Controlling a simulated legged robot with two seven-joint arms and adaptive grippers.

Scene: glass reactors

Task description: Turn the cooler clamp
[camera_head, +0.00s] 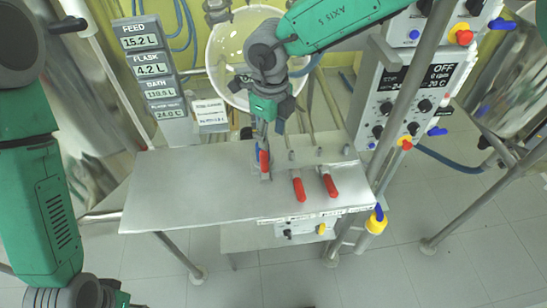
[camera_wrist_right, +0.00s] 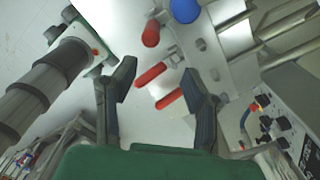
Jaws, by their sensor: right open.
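Several clamps with red handles stand on the steel table. In the head view, one red handle (camera_head: 264,162) stands upright beneath my right gripper (camera_head: 271,132), and two others, a middle handle (camera_head: 299,189) and a right handle (camera_head: 328,185), lean toward the front edge. Which one is the cooler clamp, I cannot tell. In the right wrist view my right gripper (camera_wrist_right: 160,86) is open, with two red handles (camera_wrist_right: 150,75) showing between its fingers and a third handle (camera_wrist_right: 151,33) beyond. Contact is not visible. My left arm is at the left; its fingers are out of frame.
The steel table (camera_head: 190,190) is bare on its left. A display panel (camera_head: 150,68) stands behind it at the left, and a control box (camera_head: 412,90) at the right. Metal poles (camera_head: 417,80) stand at the right.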

